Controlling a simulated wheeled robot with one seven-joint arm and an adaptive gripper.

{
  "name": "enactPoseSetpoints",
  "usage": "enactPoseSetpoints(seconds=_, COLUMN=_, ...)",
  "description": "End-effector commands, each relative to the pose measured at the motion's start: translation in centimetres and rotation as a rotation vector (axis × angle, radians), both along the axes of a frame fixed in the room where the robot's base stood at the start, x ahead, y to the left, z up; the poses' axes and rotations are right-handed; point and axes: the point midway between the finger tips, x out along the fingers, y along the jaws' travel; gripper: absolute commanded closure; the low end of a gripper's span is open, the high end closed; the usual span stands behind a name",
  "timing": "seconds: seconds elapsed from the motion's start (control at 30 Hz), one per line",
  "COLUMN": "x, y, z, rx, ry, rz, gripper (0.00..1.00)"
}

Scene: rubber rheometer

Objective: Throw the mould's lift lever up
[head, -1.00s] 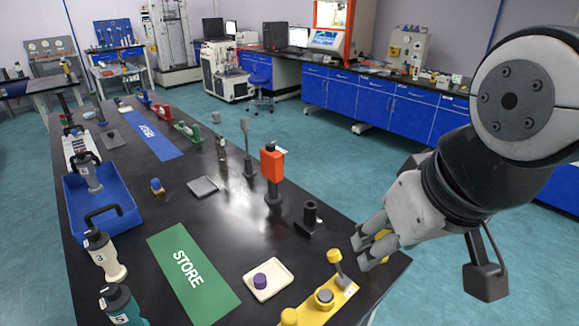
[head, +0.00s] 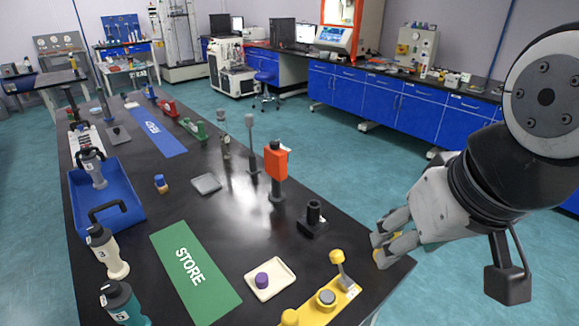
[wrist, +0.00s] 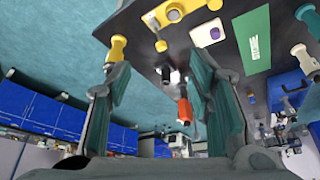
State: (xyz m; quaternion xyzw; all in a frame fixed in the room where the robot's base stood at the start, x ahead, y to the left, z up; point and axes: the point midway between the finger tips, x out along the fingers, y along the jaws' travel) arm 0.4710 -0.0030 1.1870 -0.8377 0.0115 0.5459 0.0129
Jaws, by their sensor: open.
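A yellow fixture (head: 322,302) lies at the table's front right. It carries a round grey-topped boss and a short upright lever with a yellow knob (head: 338,257). The fixture (wrist: 172,12) also shows at the top of the wrist view. I cannot tell for certain that this is the mould's lift lever. My gripper (head: 381,247) is open, to the right of the fixture and apart from it, by the table's right corner. In the wrist view, a yellow handle-shaped thing (wrist: 117,48) shows by the left finger. In the head view my fingers mostly hide it.
A black block with a stub (head: 313,222) and an orange-headed post (head: 277,165) stand left of my gripper. A cream tray (head: 270,280) with a purple-topped piece and a green STORE mat (head: 194,270) lie further left. Bottles and a blue bin (head: 125,205) line the left edge.

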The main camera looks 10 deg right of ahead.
Motion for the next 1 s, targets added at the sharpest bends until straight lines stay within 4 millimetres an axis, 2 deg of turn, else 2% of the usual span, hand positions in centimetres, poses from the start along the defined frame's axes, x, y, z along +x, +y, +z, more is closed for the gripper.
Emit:
enactPoseSetpoints(seconds=0.17, x=2.7, y=0.2, z=0.1, rx=0.139, ry=0.070, rz=-0.244, gripper=0.52)
enactPoseSetpoints(seconds=0.33, x=7.0, y=0.4, z=-0.7, rx=0.307, ry=0.170, rz=-0.643, gripper=0.52)
enactPoseSetpoints(seconds=0.47, x=10.4, y=0.4, z=-2.0, rx=0.398, ry=0.240, rz=-0.966, gripper=0.52)
enactPoseSetpoints(seconds=0.67, x=15.3, y=0.2, z=-5.5, rx=0.475, ry=0.315, rz=-1.483, gripper=0.52)
enactPoseSetpoints(seconds=0.8, x=18.3, y=-0.1, z=-8.6, rx=0.490, ry=0.325, rz=-1.842, gripper=0.52)
enactPoseSetpoints(seconds=1.0, x=21.1, y=-0.5, z=-12.5, rx=0.481, ry=0.286, rz=-2.222, gripper=0.52)
